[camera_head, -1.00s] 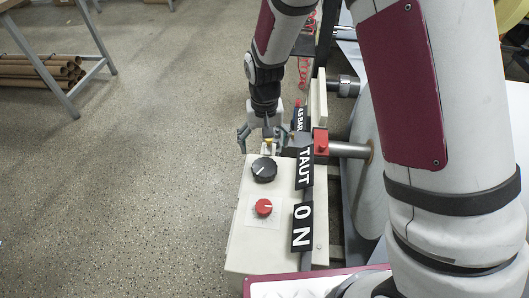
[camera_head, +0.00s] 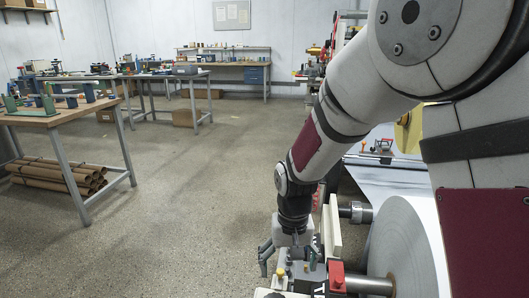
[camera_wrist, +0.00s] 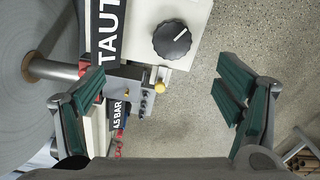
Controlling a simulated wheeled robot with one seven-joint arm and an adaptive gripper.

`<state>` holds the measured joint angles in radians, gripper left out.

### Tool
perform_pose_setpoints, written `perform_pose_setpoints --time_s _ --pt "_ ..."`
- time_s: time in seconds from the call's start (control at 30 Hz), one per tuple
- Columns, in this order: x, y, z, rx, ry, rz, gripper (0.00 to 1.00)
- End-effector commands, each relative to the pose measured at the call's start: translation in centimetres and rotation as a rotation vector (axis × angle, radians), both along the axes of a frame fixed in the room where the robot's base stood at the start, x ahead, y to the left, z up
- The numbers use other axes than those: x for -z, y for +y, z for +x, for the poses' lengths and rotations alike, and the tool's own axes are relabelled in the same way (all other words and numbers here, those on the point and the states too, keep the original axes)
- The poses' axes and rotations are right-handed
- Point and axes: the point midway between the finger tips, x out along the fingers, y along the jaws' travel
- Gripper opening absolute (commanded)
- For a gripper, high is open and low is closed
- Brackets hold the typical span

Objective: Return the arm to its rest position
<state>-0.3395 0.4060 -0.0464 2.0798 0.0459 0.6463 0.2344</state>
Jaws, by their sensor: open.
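My gripper (camera_head: 287,257) is at the lower middle of the head view, over the far end of the machine's control box. In the wrist view my gripper (camera_wrist: 160,98) is open, its two green-padded fingers wide apart with nothing between them. Beyond the fingers are a black knob (camera_wrist: 172,40) on the pale control box and a small yellow-tipped part (camera_wrist: 159,86). Black labels reading "TAUT" (camera_wrist: 107,30) and "4.5 BAR" (camera_wrist: 118,115) run along the box. My arm is bent and reaches down from the upper right of the head view.
A large white paper roll (camera_head: 405,245) on a metal shaft (camera_head: 368,285) stands right of the gripper. A red block (camera_head: 336,275) sits beside it. Workbenches (camera_head: 70,112) stand at the left and back. The speckled floor (camera_head: 190,215) to the left is clear.

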Motion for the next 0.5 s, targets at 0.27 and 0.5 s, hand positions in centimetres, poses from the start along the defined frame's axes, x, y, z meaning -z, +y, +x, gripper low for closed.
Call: perform_pose_setpoints --time_s 0.27,0.5 --pt "-9.8 -5.2 -6.0 0.012 -0.029 0.015 0.85" --pt "-15.1 -9.0 -13.2 0.02 -0.047 0.014 0.85"
